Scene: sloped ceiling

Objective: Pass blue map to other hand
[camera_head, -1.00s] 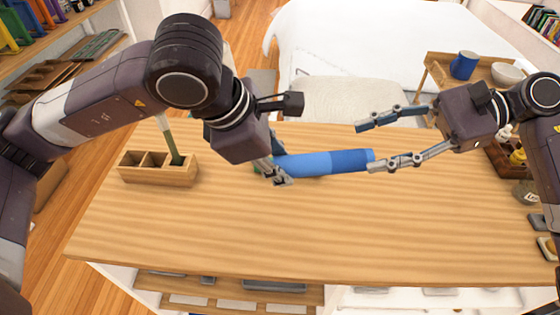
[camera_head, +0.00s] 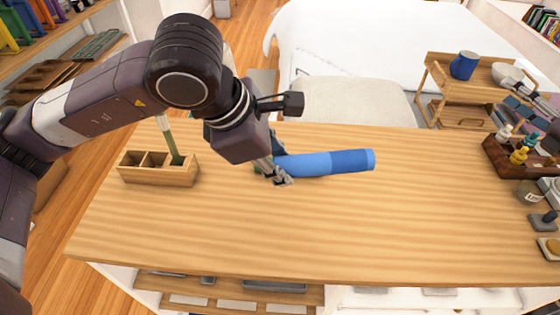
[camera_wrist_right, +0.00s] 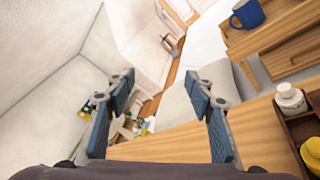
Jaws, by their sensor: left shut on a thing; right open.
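The blue map (camera_head: 335,162) is a rolled tube, lighter blue in the middle and darker towards its right end. My left gripper (camera_head: 279,170) is shut on its left part and holds it roughly level over the wooden table (camera_head: 330,235). The map's right end is free. The left end is mostly hidden by the gripper. My right gripper (camera_head: 506,88) shows only partly at the right edge of the head view, well apart from the map. In the right wrist view its fingers (camera_wrist_right: 160,88) are spread and empty. The map is not seen there.
A wooden holder (camera_head: 158,175) with a green stick stands at the table's left. A dark tray of bottles (camera_head: 500,160) and small dishes line the right edge. A trolley with a blue mug (camera_head: 464,65) and white bowl (camera_head: 506,73) stands behind. The table's middle is clear.

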